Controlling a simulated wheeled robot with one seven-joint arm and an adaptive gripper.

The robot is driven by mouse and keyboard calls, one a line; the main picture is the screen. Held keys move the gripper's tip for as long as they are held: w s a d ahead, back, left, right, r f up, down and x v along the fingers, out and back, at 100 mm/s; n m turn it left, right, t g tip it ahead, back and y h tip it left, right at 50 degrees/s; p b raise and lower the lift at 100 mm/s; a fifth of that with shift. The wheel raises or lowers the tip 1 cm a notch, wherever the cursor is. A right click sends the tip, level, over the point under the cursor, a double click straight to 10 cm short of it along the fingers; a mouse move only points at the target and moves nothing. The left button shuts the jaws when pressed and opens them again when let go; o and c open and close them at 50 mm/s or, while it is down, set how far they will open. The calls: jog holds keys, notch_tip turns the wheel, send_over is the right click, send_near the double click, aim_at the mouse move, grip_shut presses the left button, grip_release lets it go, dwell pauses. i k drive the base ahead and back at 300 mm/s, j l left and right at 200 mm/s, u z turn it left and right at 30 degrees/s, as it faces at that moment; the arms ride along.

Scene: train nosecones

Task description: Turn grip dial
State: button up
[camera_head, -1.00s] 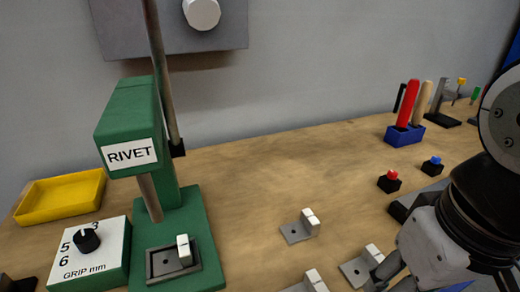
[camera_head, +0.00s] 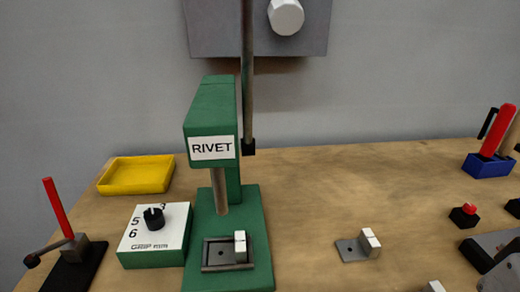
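The grip dial is a black round knob (camera_head: 154,218) on a white-topped green box (camera_head: 152,258) at the left of the bench. The numbers 5 and 6 show to the left of the knob, and a partly hidden 3 shows behind it. My gripper is not clearly in view. A grey-white piece at the lower right corner may be part of my arm. Nothing touches the dial.
A green rivet press (camera_head: 212,120) stands just right of the dial box. A yellow tray (camera_head: 136,188) lies behind it. A red-handled lever (camera_head: 58,208) on a black base stands left.

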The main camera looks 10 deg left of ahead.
aim_at(154, 219)
jog(key=u, duration=0.8)
jog(key=i+j+z, duration=0.15)
jog(key=j+z, duration=0.15)
jog(key=j, duration=0.2)
